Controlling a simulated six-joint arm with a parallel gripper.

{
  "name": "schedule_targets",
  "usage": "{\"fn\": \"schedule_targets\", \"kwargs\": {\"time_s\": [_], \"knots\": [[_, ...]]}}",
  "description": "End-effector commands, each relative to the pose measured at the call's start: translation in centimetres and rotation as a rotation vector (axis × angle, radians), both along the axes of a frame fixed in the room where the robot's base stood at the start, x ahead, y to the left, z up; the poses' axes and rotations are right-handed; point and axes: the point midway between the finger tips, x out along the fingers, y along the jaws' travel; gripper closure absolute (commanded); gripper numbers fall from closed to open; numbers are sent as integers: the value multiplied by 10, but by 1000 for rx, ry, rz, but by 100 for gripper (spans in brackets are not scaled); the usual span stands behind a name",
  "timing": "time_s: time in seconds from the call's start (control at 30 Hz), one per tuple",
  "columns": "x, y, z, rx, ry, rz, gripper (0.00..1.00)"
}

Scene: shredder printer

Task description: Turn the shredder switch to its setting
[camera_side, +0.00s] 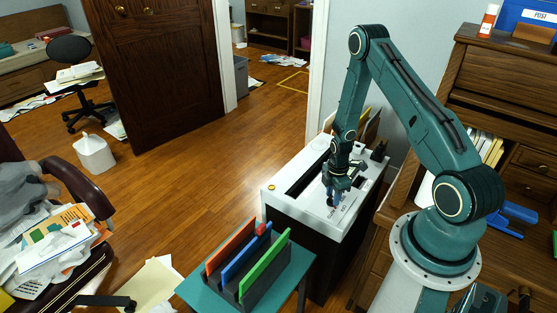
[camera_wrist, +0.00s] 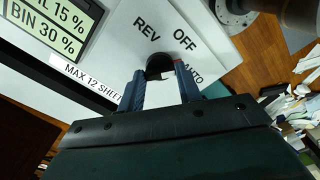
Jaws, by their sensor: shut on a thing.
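The shredder (camera_side: 285,188) has a white top with a dark slot and a black body, and stands left of my arm's base. Its switch (camera_wrist: 158,63) is a dark round knob in the wrist view, with REV, OFF and a partly covered AUTO label around it. A small red mark shows by the knob on the AUTO side. My gripper (camera_side: 334,194) points down at the white top, and in the wrist view its two blue fingers (camera_wrist: 160,80) are on either side of the knob, shut on it. The fingers hide part of the knob, and the switch is hidden in the side view.
A display (camera_wrist: 45,22) reading BIN 30 % and a MAX 12 SHEETS label (camera_wrist: 92,80) lie beside the switch. A teal stand (camera_side: 205,292) with red, blue and green folders is in front of the shredder. A wooden desk (camera_side: 500,95) stands at right.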

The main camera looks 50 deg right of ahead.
Motion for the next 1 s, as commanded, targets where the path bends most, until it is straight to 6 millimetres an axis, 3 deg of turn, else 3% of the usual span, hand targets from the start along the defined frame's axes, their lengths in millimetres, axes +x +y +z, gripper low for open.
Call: {"fn": "schedule_targets", "kwargs": {"time_s": [0.5, 1.0], "knots": [[0, 0, 0, 0, 0, -394, 88], [0, 0, 0, 0, 0, -470, 88]]}}
